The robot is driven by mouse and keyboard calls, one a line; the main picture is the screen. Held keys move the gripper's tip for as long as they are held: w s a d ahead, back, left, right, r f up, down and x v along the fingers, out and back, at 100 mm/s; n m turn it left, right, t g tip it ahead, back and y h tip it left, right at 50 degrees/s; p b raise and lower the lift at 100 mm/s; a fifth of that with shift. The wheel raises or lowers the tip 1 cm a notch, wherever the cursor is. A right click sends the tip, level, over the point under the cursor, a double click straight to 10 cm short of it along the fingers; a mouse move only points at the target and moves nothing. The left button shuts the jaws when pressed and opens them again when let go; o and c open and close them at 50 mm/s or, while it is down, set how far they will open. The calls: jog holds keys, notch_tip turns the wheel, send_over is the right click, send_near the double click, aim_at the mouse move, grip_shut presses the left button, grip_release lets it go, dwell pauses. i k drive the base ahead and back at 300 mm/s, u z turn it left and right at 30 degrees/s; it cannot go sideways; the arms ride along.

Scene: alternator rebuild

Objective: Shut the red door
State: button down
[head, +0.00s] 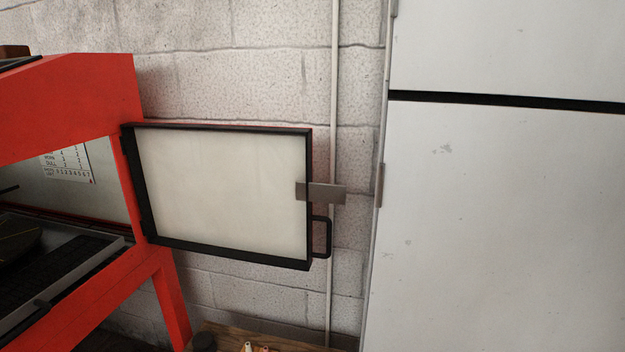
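The door (225,190) of the red cabinet stands wide open. It is swung out to the right from its hinge side on the cabinet's right edge. Its pale inner face with a black frame is turned toward me, and a thin strip of red shows along its far right edge. A black handle (328,238) and a grey metal plate (328,193) stick out at its free right edge. The red cabinet (75,95) fills the left side, with its side opening uncovered. My gripper is not in view.
A tall white cabinet or fridge (500,220) stands at the right. A white block wall with a thin vertical pipe (334,80) is behind the door. A wooden surface (270,340) with small items lies low in the middle. A printed chart (68,163) shows through the opening.

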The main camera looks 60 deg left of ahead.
aim_at(246, 193)
jog(key=k, duration=0.8)
jog(key=u, duration=2.2)
jog(key=i, duration=0.5)
jog(key=z, duration=0.05)
